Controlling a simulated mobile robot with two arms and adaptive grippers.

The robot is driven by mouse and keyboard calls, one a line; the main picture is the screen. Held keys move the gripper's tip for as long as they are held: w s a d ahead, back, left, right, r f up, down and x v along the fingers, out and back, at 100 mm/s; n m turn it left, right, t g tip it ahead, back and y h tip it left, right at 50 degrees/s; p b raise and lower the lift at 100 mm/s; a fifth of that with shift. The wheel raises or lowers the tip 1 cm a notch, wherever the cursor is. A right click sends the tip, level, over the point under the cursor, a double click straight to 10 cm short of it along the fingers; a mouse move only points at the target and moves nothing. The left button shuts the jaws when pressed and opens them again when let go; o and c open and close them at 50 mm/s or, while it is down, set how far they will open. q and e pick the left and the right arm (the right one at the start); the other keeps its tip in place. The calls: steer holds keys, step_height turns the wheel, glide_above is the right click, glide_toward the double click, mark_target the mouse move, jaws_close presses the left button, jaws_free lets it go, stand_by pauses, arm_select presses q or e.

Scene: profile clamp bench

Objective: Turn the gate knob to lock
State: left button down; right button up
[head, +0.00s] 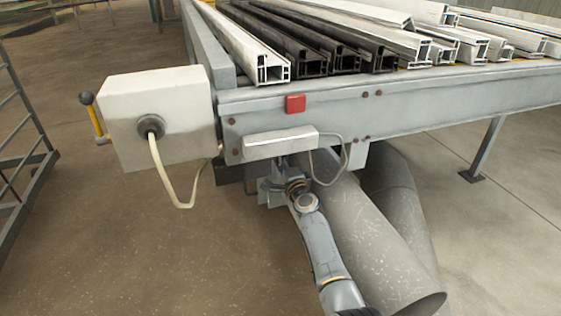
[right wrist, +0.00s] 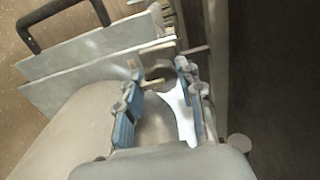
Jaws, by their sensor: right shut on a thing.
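My right gripper (head: 270,188) reaches up under the front beam of the bench, just below a white bar-shaped box. Its fingertips are hard to make out in the head view. In the right wrist view its two blue-padded fingers (right wrist: 158,76) stand apart around a small rounded part, which I take to be the gate knob (right wrist: 158,72). That part is mostly hidden and blurred, so its turn angle cannot be told. A grey plate (right wrist: 75,72) with a black handle (right wrist: 45,22) lies just beyond the fingers. My left gripper is not in view.
The grey bench beam (head: 420,101) carries white and black profiles (head: 330,50). A cream box (head: 165,115) with a cable and yellow lever (head: 96,120) stands at left. A red button (head: 295,103) is on the beam. A white bar-shaped box (head: 280,143) hangs above my gripper.

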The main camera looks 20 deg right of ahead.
stand_by(0.5)
steer(key=o, duration=1.2)
